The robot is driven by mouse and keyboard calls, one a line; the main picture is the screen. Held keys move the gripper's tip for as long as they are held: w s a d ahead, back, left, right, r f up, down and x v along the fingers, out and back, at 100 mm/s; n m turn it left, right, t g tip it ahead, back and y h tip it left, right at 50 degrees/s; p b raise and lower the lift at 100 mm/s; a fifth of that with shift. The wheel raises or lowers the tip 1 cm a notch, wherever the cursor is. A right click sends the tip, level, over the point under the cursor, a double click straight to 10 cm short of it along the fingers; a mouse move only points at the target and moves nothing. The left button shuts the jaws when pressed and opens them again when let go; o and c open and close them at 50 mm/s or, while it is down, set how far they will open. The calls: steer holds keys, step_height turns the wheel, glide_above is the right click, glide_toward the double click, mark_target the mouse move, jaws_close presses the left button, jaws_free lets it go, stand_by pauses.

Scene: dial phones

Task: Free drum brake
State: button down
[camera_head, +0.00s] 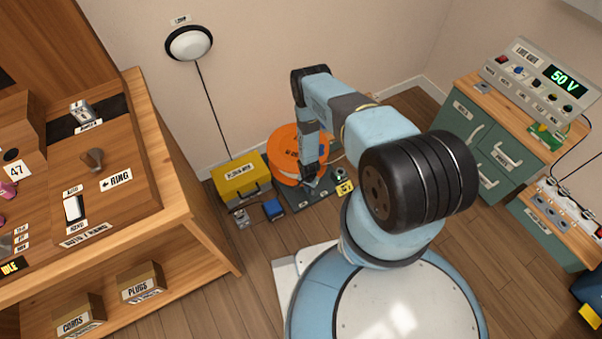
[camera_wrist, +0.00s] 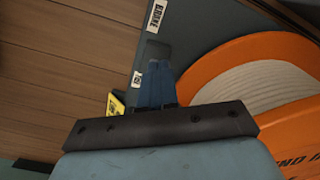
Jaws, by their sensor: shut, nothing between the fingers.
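The orange cable drum (camera_head: 284,155) stands on a dark base plate (camera_head: 290,199) on the floor. In the wrist view, the drum's orange rim (camera_wrist: 205,75) and pale wound cable (camera_wrist: 262,82) are at the right. A white BRAKE label (camera_wrist: 156,15) is on the dark plate. My gripper (camera_head: 312,183) is low in front of the drum, over the plate. In the wrist view, my gripper (camera_wrist: 157,64) points at the plate, its blue fingers together and empty. A small dark block (camera_wrist: 155,49) lies just past the fingertips; I cannot tell whether it is the brake lever or whether they touch.
The wooden desk (camera_head: 160,190) is left, green cabinets (camera_head: 485,145) right. Floor between is mostly clear.

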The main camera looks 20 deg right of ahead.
steer(key=shift+w+d, duration=0.1)
steer(key=shift+d, duration=0.3)
step_height(320, 180, up, 7)
steer(key=a, duration=0.1)
steer(key=shift+s+a, duration=0.2)
steer(key=shift+a, duration=0.05)
stand_by(0.3)
stand_by(0.5)
